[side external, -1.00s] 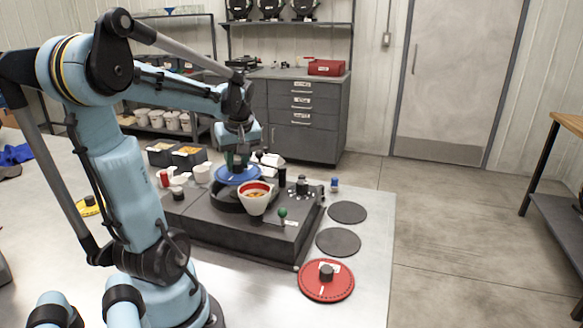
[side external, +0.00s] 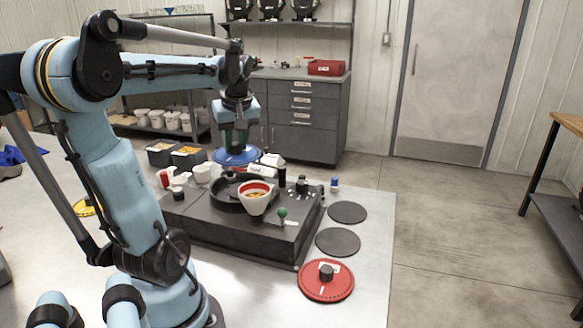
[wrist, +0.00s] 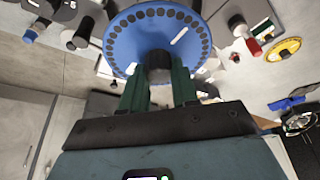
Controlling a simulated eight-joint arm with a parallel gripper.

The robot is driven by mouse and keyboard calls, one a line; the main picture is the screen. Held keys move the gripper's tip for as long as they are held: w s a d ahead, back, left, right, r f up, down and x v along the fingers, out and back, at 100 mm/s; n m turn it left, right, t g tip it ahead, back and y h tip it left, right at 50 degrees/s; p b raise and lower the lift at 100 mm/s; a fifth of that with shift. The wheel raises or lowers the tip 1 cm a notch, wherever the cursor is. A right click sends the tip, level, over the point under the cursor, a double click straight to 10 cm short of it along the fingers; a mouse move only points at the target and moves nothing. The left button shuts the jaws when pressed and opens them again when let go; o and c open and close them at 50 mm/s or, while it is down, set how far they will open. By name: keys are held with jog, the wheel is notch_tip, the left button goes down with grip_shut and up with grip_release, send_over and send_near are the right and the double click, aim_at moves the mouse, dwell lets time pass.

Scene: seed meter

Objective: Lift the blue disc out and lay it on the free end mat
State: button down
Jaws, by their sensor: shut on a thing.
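The blue disc (side external: 236,156) hangs in the air above the back of the dark seed meter (side external: 243,222). In the wrist view the blue disc (wrist: 125,42) fills the top middle, with a ring of dark holes near its rim. My gripper (side external: 236,147) is shut on its dark central knob; the green fingers (wrist: 158,78) sit either side of that knob. The meter's round seat (side external: 229,192) is bare under the disc. Two dark round mats, one nearer the back (side external: 347,212) and one in the middle (side external: 338,242), lie empty on the right. A red disc (side external: 326,281) lies at the front of that row.
A white cup with a red rim (side external: 257,196) and a green-knobbed lever (side external: 282,215) stand up from the meter. A small blue-capped bottle (side external: 334,184) stands near the back mat. A yellow disc (side external: 88,206) lies at the left, partly behind my arm.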

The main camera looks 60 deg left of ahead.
jog(key=w+d+r, duration=0.2)
jog(key=w+r, duration=0.1)
jog(key=w, duration=1.1)
jog(key=w+d+f, duration=0.2)
jog(key=w+d, duration=0.6)
jog(key=w, duration=0.6)
jog(key=shift+s+f, duration=0.15)
jog(key=shift+f, duration=4.6)
jog(key=shift+s+f, duration=0.1)
jog(key=shift+f, duration=4.6)
jog(key=shift+f, duration=0.5)
jog(key=c, duration=0.5)
grip_release()
jog(key=shift+r, duration=0.1)
